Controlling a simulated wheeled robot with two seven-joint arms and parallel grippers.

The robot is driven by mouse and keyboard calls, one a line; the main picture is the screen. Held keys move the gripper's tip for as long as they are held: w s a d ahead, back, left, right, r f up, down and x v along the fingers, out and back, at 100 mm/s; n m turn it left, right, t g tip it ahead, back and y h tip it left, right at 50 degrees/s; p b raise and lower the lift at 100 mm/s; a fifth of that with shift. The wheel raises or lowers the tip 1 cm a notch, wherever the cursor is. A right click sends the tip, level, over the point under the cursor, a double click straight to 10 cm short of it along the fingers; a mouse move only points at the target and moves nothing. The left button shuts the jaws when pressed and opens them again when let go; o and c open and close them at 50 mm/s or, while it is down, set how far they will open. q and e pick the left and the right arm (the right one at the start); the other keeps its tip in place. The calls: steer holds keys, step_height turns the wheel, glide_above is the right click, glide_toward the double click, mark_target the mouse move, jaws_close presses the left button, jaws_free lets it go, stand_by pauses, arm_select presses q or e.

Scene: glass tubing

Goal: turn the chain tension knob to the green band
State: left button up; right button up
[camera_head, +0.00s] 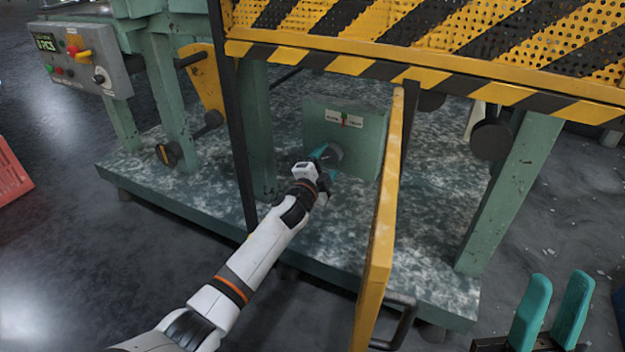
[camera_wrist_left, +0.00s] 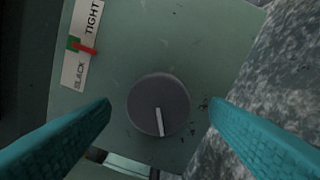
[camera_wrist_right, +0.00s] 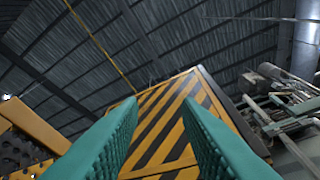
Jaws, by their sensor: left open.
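The chain tension knob (camera_wrist_left: 158,104) is a dark round dial with a pale line pointing down in the left wrist view. It sits on a green panel (camera_head: 356,155) in the head view. Above it, a label (camera_wrist_left: 80,45) reads SLACK and TIGHT; a red pointer (camera_wrist_left: 88,49) lies at the small green band (camera_wrist_left: 72,42), seeming to overlap its SLACK-side edge. My left gripper (camera_head: 324,160) is open, with its teal fingers on either side of the knob, seemingly not touching it. My right gripper (camera_head: 552,300) is open and empty, far from the panel.
An open yellow door (camera_head: 381,225) stands edge-on just right of the panel. A black post (camera_head: 236,130) is on the left. A striped yellow guard (camera_head: 440,45) hangs above. A control box (camera_head: 85,68) is at the upper left.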

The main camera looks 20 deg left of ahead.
arm_select(q)
steer(key=s+a+p, duration=0.2)
steer(key=s+p, duration=0.1)
steer(key=s, duration=0.7)
steer(key=shift+s+f+p, duration=0.25)
steer(key=shift+p, duration=0.05)
arm_select(e)
steer(key=w+a+f+g+h, duration=0.1)
steer(key=w+f+g+h, duration=0.2)
steer(key=w+f+g, duration=0.6)
steer(key=shift+w+f+g+h, duration=0.2)
steer(key=shift+w+g+h, duration=0.15)
steer(key=shift+g, duration=0.15)
